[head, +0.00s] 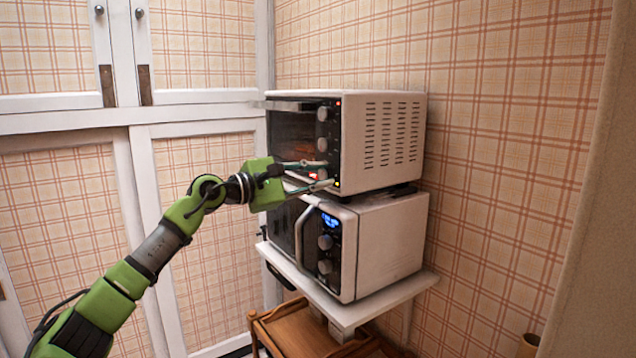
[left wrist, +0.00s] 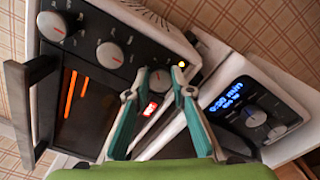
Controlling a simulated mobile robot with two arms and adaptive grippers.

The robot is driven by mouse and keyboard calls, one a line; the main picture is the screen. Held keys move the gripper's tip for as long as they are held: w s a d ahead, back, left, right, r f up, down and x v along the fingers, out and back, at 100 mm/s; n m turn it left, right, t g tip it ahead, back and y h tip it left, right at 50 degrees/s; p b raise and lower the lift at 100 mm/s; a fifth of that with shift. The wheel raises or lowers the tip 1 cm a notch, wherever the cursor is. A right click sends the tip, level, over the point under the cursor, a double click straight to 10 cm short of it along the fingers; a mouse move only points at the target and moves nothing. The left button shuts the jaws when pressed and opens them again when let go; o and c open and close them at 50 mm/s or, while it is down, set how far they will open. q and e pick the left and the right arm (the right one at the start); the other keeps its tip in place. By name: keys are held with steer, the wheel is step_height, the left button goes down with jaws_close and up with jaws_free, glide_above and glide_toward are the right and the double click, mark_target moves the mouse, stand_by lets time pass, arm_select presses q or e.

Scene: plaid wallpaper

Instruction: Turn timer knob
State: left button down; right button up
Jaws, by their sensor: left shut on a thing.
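A white toaster oven (head: 382,142) with a dark front stands on top of a white microwave (head: 390,245). Its front panel has a column of round knobs: a top knob (left wrist: 52,25), a middle knob (left wrist: 110,55) and a lowest knob (left wrist: 158,80). I cannot read which is marked as the timer. My left gripper (head: 328,173) reaches the panel's lower part. In the left wrist view its two teal fingers (left wrist: 156,94) are shut on the lowest knob, one on each side. The fingers partly hide that knob. My right gripper is not in view.
Orange heating bars (left wrist: 75,90) glow behind the oven's glass. The microwave has a lit blue display (head: 331,222) and stands on a white shelf (head: 400,290). A wooden cart (head: 290,330) is below.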

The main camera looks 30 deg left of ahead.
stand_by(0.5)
arm_select(q)
steer(key=c, duration=1.8)
jaws_free()
steer(key=shift+v, duration=6)
